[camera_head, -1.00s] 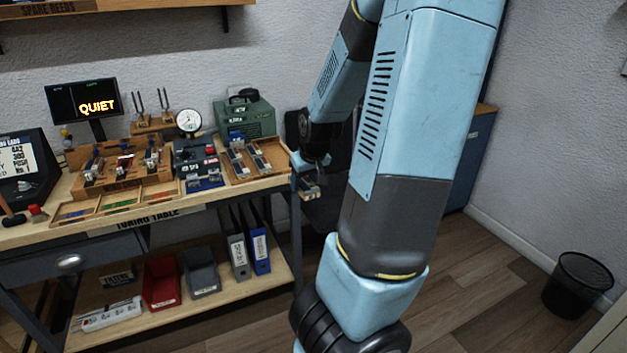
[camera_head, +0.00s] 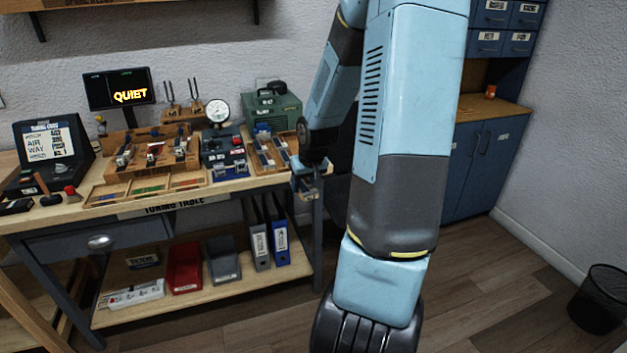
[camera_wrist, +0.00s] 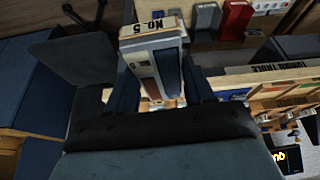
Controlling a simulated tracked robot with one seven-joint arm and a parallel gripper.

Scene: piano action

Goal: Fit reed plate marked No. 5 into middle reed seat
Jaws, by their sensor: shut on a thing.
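The reed plate marked No. 5 (camera_wrist: 166,66) shows in the wrist view, its label at the far end. My gripper (camera_wrist: 160,90) is shut on it, one dark finger on each side. In the head view my gripper (camera_head: 305,173) hangs just off the right end of the tuning table (camera_head: 170,201); the plate there is small and hard to make out. The wooden reed stand (camera_head: 137,143) is on the table to the left, with pale metal parts at left and right. Its middle seat (camera_head: 155,150) shows something red; details are too small to tell.
A wooden tray with plates (camera_head: 268,152) lies at the table's right end, nearest my gripper. A gauge unit (camera_head: 220,145) stands between tray and stand. A green case (camera_head: 272,110) is behind. Shallow coloured compartments (camera_head: 147,187) line the stand's front.

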